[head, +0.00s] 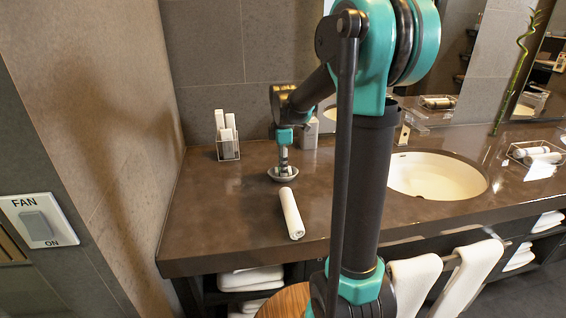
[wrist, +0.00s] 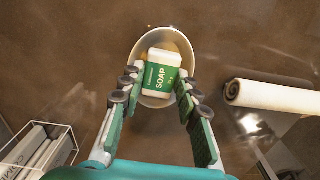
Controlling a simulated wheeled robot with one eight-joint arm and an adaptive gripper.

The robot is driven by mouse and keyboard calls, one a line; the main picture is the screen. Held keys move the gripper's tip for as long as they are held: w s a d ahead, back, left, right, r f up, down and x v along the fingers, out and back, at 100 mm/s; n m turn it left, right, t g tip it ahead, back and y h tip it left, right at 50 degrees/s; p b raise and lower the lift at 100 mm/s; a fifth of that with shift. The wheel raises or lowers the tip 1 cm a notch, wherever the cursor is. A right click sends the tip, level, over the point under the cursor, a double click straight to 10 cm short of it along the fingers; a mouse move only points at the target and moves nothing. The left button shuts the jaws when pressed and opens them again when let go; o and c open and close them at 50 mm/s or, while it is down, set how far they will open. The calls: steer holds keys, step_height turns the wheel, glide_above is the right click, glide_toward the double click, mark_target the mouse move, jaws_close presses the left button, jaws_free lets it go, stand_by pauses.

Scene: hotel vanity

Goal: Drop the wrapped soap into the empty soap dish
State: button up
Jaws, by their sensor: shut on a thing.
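The wrapped soap (wrist: 161,76), a white bar with a green band reading "SOAP", is between the fingertips of my gripper (wrist: 158,92) in the wrist view. My gripper is shut on it. The soap dish (wrist: 165,36), pale and round, lies below the soap, and the soap covers much of its inside. In the head view, the dish (head: 283,177) stands on the dark counter with my gripper (head: 283,162) pointing down right over it. The soap is too small to make out clearly there. I cannot tell whether it touches the dish.
A rolled white towel (head: 291,214) lies in front of the dish; it is at the right in the wrist view (wrist: 270,97). A clear holder with white packets (head: 228,148) stands to the left. A sink (head: 437,176) is to the right. The counter (head: 215,225) is bare at front left.

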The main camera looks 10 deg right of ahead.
steer(key=o, duration=1)
step_height(320, 180, up, 12)
stand_by(0.3)
stand_by(0.8)
